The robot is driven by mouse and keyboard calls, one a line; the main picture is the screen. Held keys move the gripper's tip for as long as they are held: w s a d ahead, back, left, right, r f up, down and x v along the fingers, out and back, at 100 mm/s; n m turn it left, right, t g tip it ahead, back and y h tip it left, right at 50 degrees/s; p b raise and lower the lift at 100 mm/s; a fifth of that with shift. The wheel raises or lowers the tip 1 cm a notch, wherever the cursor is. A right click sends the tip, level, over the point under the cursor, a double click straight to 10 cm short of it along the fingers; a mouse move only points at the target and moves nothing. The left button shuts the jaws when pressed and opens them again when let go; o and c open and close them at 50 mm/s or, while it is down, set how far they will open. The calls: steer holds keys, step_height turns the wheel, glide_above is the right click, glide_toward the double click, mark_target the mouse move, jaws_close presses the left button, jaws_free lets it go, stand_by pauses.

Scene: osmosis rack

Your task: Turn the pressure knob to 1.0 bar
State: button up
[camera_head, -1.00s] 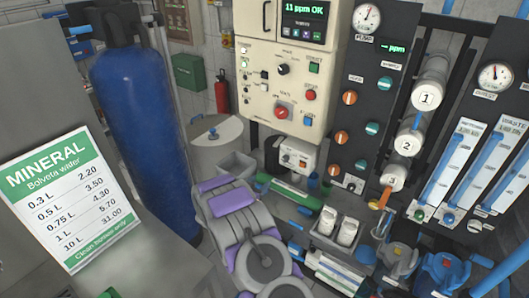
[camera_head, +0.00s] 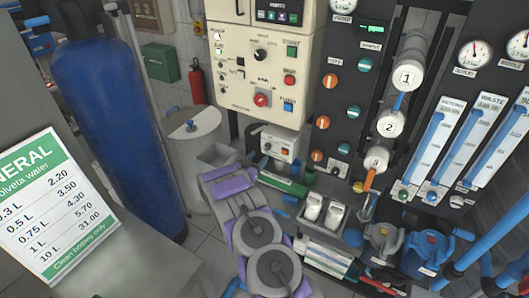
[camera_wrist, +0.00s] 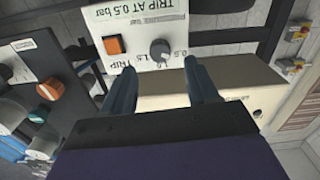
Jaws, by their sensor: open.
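The pressure knob (camera_wrist: 160,50) is a small dark round knob on a white box (camera_wrist: 133,28) in the wrist view, beside an orange square button (camera_wrist: 114,45). The picture is upside down; the print reads "TRIP AT 0.5 bar", with marks 0.5, 1.0, 1.5 and TRIP around the knob. I cannot read its pointer clearly. My gripper (camera_wrist: 159,65) is open, one finger on each side below the knob, with a gap to it; contact is not visible. In the head view the white box (camera_head: 284,142) and its dark knob (camera_head: 267,146) sit beyond my arm; my fingers cannot be made out there.
A cream control panel (camera_head: 262,75) rises above the box. A dark panel (camera_head: 340,100) with orange and teal knobs stands right of it. A green cylinder (camera_head: 282,182) lies below the box. A blue tank (camera_head: 115,130) and price sign (camera_head: 40,205) are left.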

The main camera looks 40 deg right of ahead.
mark_target(266, 149)
steer(key=b+x, duration=0.1)
steer(key=x, duration=0.5)
steer(key=shift+w+d, duration=0.15)
steer(key=shift+d, duration=0.1)
steer(key=c, duration=1)
steer(key=shift+c, duration=0.2)
steer(key=shift+m, duration=0.3)
steer(key=shift+m+p, duration=0.45)
steer(key=shift+m, duration=0.45)
steer(key=m, duration=0.3)
steer(key=shift+m, duration=0.3)
steer(key=m+b, duration=0.2)
steer(key=m, duration=0.3)
steer(key=shift+f+m, duration=0.1)
steer(key=shift+m, duration=0.2)
